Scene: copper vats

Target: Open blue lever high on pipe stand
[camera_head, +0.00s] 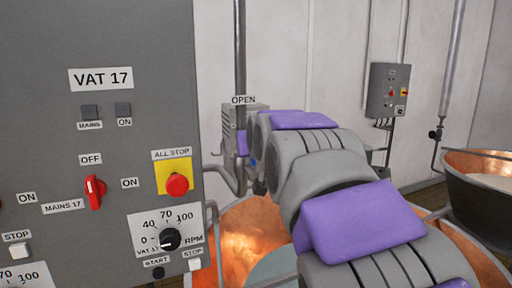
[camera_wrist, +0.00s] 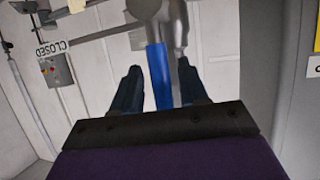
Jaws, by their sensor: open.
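The blue lever (camera_wrist: 157,75) hangs from the pipe fitting at the top of the wrist view. It lies between the two dark fingers of my gripper (camera_wrist: 160,73), which are open on either side of it. Whether either finger touches the lever cannot be told. In the head view only a small blue patch (camera_head: 253,162) shows beside my arm, and my arm hides most of the gripper and lever. The pipe stand (camera_head: 240,55) rises behind, with an OPEN label (camera_head: 243,100).
A grey VAT 17 control panel (camera_head: 95,45) with a red all-stop button (camera_head: 177,184) stands close on the left. A copper vat (camera_head: 250,228) is below my arm, and another vat (camera_head: 470,205) is at right. A wall box (camera_head: 388,90) hangs behind.

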